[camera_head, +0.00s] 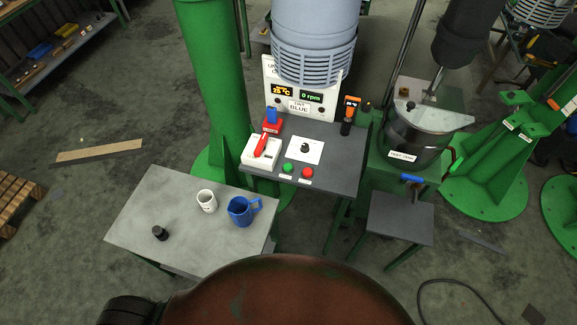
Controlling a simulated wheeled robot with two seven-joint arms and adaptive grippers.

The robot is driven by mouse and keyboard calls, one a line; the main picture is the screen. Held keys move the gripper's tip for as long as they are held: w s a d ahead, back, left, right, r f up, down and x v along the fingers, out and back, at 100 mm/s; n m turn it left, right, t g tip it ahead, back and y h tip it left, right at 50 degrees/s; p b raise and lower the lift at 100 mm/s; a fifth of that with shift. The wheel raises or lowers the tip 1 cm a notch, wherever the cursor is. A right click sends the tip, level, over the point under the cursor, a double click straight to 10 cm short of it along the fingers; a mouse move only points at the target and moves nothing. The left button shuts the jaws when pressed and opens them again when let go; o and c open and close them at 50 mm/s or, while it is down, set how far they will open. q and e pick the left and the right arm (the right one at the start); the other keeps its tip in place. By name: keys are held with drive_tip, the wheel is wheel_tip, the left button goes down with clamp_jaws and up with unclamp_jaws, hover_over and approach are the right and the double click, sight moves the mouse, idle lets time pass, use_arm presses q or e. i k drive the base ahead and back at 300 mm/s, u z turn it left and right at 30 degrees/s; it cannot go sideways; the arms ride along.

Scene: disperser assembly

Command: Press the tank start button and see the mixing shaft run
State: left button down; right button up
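A green button (288,167) and a red button (307,172) sit side by side at the front of the dark control table (340,180). Small labels are below them, too small to read. Behind, a white panel (270,73) carries a display (311,97) reading 0 rpm and an orange temperature display. The steel tank (410,135), labelled TEST TANK, stands to the right with a partly covering lid. The mixing shaft (437,82) comes down from a dark motor housing (468,30) to the tank's top; its lower end is hidden. Neither of my grippers is in view.
A grey table (150,205) at left holds a white mug (206,201), a blue jug (241,211) and a black knob-like piece (159,233). A red-handled switch (262,150) and a dial (305,148) are near the buttons. A green column (215,80) stands behind.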

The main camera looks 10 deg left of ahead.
sight(287, 167)
drive_tip(key=u, duration=1.4)
drive_tip(key=k, duration=0.85)
drive_tip(key=z, duration=1.55)
drive_tip(key=i, duration=0.5)
drive_tip(key=u, duration=0.05)
